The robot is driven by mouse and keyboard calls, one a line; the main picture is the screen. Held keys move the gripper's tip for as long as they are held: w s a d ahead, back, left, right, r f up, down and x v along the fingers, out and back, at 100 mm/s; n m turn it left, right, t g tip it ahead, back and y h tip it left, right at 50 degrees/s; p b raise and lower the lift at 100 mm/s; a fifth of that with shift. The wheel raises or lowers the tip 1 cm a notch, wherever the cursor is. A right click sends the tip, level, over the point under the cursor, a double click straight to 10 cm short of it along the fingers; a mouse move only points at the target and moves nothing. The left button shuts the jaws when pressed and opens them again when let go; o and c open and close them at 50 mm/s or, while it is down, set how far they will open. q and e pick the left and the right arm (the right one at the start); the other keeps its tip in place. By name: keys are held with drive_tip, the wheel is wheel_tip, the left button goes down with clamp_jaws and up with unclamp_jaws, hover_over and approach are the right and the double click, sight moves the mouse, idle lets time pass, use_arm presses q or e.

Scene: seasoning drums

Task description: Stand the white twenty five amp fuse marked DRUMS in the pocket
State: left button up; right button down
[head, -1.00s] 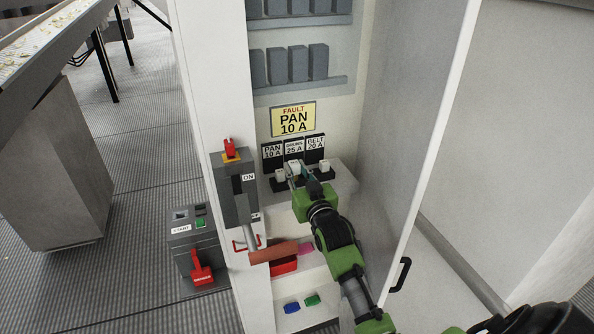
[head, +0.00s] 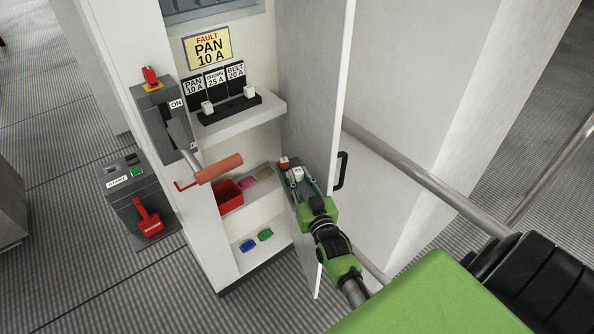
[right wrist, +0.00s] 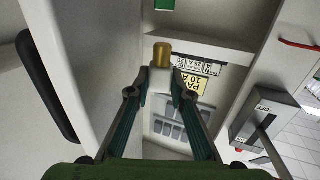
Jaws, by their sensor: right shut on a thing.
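A white fuse with a gold cap (right wrist: 162,76) is held between the fingertips of my right gripper (right wrist: 159,92). In the head view my right gripper (head: 300,181) is beside the open cabinet door, in front of its inner face, with the white fuse (head: 297,174) between its fingers. The marking on the fuse cannot be read. A small orange and white thing (head: 284,162) shows just beyond the fingertips; I cannot tell what it is. I cannot make out the pocket clearly. The middle place on the fuse block (head: 230,108), under DRUMS 25 A, is empty. My left gripper is not in view.
White fuses stand under PAN (head: 207,107) and BELT (head: 250,92). A lever with a red-brown handle (head: 219,169) sticks out before the cabinet. A red bin (head: 230,196) and blue (head: 248,245) and green (head: 265,234) pieces lie lower. The door (head: 320,80) with a black handle (head: 341,170) stands open.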

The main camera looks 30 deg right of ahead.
drive_tip(key=shift+w, duration=0.1)
wheel_tip(320, 180, down, 2)
drive_tip(key=shift+f+b, duration=0.15)
drive_tip(key=shift+b, duration=0.75)
wheel_tip(320, 180, down, 4)
drive_tip(key=b, duration=0.3)
drive_tip(key=shift+r, duration=0.25)
use_arm(q)
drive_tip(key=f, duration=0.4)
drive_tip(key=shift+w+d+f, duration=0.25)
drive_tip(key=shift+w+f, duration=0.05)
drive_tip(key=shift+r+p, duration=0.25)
drive_tip(key=shift+p, duration=0.05)
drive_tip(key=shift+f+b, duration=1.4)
use_arm(e)
drive_tip(key=shift+f, duration=1.7)
drive_tip(key=c, duration=1.7)
unclamp_jaws()
